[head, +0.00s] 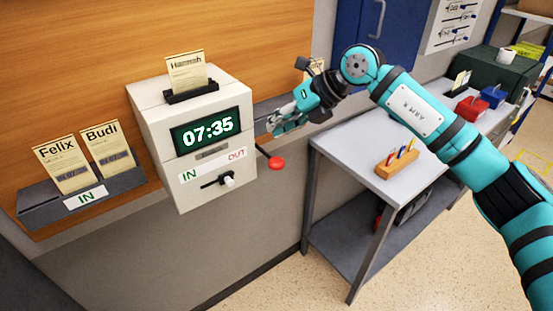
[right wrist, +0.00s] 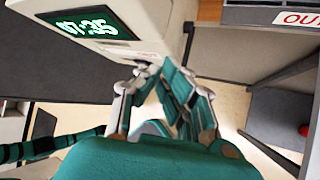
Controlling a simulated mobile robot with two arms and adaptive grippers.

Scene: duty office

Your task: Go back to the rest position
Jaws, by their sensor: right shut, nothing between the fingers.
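My right gripper (head: 274,124) is shut and empty, at the right side of the white time clock (head: 150,120), near its side lever with a red knob (head: 276,162). I cannot tell whether it touches the clock. In the right wrist view my right gripper (right wrist: 150,68) points at the clock's casing (right wrist: 150,20). The clock reads 07:35. A card marked Hannah (head: 186,72) stands upright in its top slot. The white slider knob (head: 229,180) sits below the IN and OUT label. My left gripper does not show in the head view.
An IN rack (head: 35,205) with the Felix (head: 62,165) and Budi (head: 108,148) cards is at the left. An OUT rack (right wrist: 270,15) shows in the right wrist view. A grey table (head: 345,140) with a wooden pen block (head: 397,162) stands at the right, under my right arm.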

